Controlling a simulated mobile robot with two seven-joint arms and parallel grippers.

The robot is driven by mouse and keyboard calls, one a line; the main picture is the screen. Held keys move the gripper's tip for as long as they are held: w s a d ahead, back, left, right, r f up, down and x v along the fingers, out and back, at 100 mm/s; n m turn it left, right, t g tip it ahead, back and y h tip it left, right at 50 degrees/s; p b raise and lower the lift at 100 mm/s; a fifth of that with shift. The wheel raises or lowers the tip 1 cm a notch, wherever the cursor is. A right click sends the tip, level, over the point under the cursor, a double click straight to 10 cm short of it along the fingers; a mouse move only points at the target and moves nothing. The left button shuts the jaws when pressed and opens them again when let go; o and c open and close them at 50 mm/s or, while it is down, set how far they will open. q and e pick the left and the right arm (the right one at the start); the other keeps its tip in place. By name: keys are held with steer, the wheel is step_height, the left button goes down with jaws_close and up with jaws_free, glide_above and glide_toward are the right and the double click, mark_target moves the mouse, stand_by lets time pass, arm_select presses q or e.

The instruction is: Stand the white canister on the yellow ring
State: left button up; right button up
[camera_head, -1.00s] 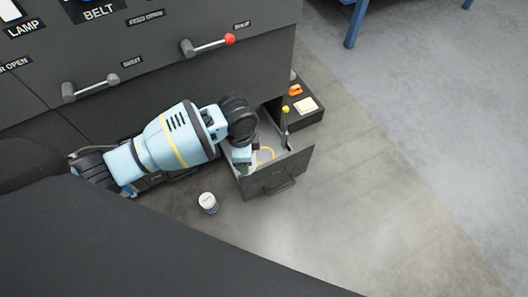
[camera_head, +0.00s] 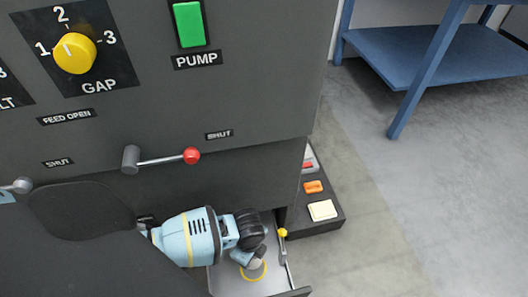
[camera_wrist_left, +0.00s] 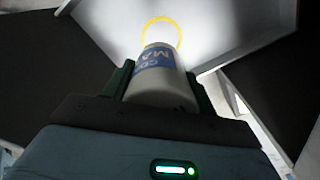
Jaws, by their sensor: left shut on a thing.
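The white canister (camera_wrist_left: 166,80) with a blue label is between the green fingers of my left gripper (camera_wrist_left: 165,84), which is shut on it. In the head view my left gripper (camera_head: 246,257) is low inside an open drawer, with the canister (camera_head: 258,264) partly hidden by it. The yellow ring (camera_head: 246,279) is on the drawer's pale floor; it also shows in the left wrist view (camera_wrist_left: 176,27), just beyond the canister's far end, which overlaps its near edge. I cannot tell whether the canister touches the drawer floor. My right gripper is not in view.
The drawer (camera_head: 225,280) has a lever with a yellow knob (camera_head: 283,232) along its right side. A dark tray (camera_head: 330,222) with an orange item (camera_head: 314,187) and a cream block (camera_head: 322,210) lies to the right. The machine front (camera_head: 240,170) overhangs the drawer.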

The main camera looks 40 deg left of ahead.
arm_select(q)
steer(key=shift+w+f, duration=0.15)
steer(key=shift+f, duration=0.45)
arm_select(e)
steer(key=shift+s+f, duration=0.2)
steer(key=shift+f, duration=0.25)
